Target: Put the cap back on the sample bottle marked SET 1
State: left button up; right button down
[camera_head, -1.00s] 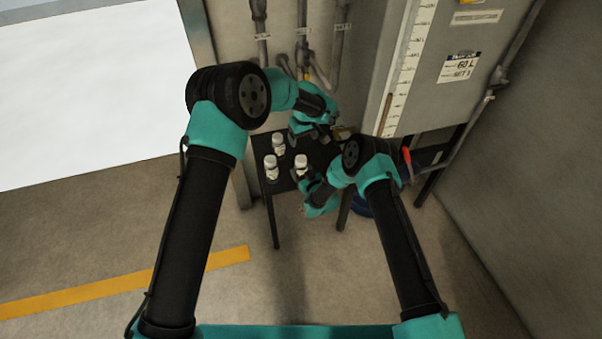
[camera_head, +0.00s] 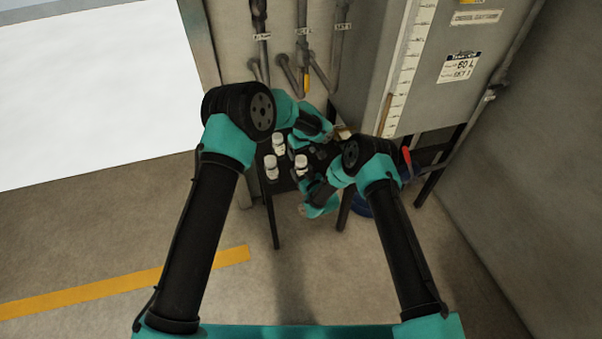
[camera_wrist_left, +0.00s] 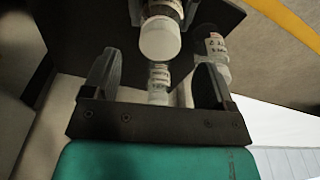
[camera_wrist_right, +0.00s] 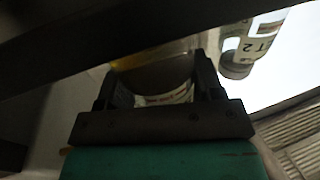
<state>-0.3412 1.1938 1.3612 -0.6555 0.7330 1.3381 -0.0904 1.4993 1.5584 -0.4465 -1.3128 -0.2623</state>
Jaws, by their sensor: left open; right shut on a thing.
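Three sample bottles with white tops stand close together: a rear one (camera_head: 278,144), a left one (camera_head: 271,168) and a right one (camera_head: 301,164). My right gripper (camera_head: 305,178) is shut on a clear bottle with yellowish contents (camera_wrist_right: 160,78), its label only partly visible. A bottle marked 2 (camera_wrist_right: 245,50) is beside it in the right wrist view. My left gripper (camera_wrist_left: 160,85) is open and empty, facing the white top of the nearest bottle (camera_wrist_left: 160,40). Two more bottles show behind, one between the fingers (camera_wrist_left: 158,80) and one beside (camera_wrist_left: 213,50). I cannot read SET 1 on any bottle.
The bottles are on a small dark table (camera_head: 266,190). A grey tank with a level scale (camera_head: 400,70) stands at the right behind it, and pipes (camera_head: 303,50) run down the wall. A blue round object (camera_head: 362,205) is below. Floor in front is clear.

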aim_at(301, 158)
pick_arm(q)
jog(key=shift+w+a+f, duration=0.1)
jog(key=shift+w+f, duration=0.1)
jog(key=shift+f, duration=1.75)
